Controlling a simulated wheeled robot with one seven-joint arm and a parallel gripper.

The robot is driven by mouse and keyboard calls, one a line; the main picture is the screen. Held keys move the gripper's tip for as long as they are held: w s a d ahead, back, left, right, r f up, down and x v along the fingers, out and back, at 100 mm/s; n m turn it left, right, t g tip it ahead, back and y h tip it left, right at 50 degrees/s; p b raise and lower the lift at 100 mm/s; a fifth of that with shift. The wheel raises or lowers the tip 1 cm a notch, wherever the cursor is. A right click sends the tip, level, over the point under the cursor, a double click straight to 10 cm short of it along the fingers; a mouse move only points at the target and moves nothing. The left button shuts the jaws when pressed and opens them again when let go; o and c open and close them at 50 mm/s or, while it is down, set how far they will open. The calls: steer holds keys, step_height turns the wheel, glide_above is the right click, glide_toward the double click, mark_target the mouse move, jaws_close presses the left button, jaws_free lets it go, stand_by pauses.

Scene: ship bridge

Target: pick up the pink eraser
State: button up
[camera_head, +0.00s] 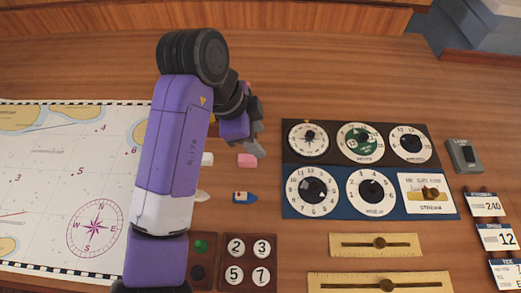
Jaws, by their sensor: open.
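The pink eraser (247,160) lies on the wooden table in the head view, between the chart and the dial panel. My gripper (258,148) is just above it in the picture, at the end of my purple arm. Its jaws are open, and no object shows between them. The gripper and the eraser look close, but I cannot tell the height between them.
A dial panel (283,170) stands to the right of the eraser. A small blue boat (244,197) and a white piece (207,159) lie nearby. The chart (60,190) is at left, partly behind my arm. Number tiles (248,260) are in front.

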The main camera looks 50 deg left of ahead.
mark_target(247, 158)
steer(key=shift+m+g+h, duration=0.3)
steer(key=shift+g, duration=0.3)
steer(key=s, duration=0.1)
steer(key=s+r, duration=0.1)
steer(key=s+a, duration=0.1)
steer(key=shift+s+a+r, duration=0.1)
steer(key=shift+s+r, duration=0.2)
steer(key=shift+s+f, duration=0.15)
steer(key=shift+f, duration=0.05)
steer(key=shift+x, duration=0.85)
steer(key=shift+s+a+x, duration=0.1)
steer(key=shift+a+x, duration=0.1)
steer(key=shift+x, duration=1.15)
steer(key=shift+s+a+x, duration=0.15)
steer(key=shift+a+x, duration=0.05)
steer(key=shift+x, duration=1.1)
steer(key=shift+d+f, duration=0.15)
jaws_close()
